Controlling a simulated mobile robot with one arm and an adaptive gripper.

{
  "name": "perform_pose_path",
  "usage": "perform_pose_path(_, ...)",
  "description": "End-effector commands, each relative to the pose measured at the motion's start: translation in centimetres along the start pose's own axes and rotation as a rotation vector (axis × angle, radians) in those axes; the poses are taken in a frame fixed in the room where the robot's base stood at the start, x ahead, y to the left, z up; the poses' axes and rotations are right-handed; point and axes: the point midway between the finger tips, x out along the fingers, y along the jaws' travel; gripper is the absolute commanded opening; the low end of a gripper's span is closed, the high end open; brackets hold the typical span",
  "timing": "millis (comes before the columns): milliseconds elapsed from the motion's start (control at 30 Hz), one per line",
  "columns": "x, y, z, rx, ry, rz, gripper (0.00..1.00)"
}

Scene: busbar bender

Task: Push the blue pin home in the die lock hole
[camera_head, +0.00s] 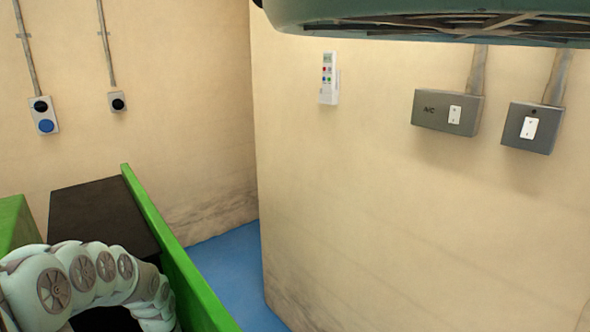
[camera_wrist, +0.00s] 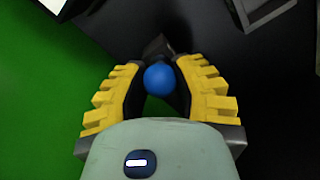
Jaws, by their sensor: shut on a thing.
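The blue pin (camera_wrist: 160,78) shows in the wrist view as a round blue head between the fingers of my gripper (camera_wrist: 159,68). The fingers have yellow ribbed backs and dark inner pads, and they are closed in on the pin. A dark blocky part lies just beyond the pin's head. The pin's shaft is hidden, and I cannot make out the die lock hole. In the head view only part of my arm shows at the lower left; my gripper and the pin are not visible there.
A green panel (camera_head: 175,250) borders a black surface (camera_head: 100,215) in the head view. Blue floor (camera_head: 228,272) lies right of it. Switch boxes (camera_head: 447,112) and a remote (camera_head: 328,79) hang on the walls. The wrist view shows a green surface (camera_wrist: 40,95) at left and dark surfaces at right.

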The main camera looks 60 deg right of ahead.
Motion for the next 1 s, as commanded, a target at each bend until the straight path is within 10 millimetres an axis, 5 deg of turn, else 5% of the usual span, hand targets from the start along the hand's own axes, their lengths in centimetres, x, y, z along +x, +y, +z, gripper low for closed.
perform_pose_path(1000, -3.1, -0.1, 0.0, -0.002, 0.000, 0.000, 0.00)
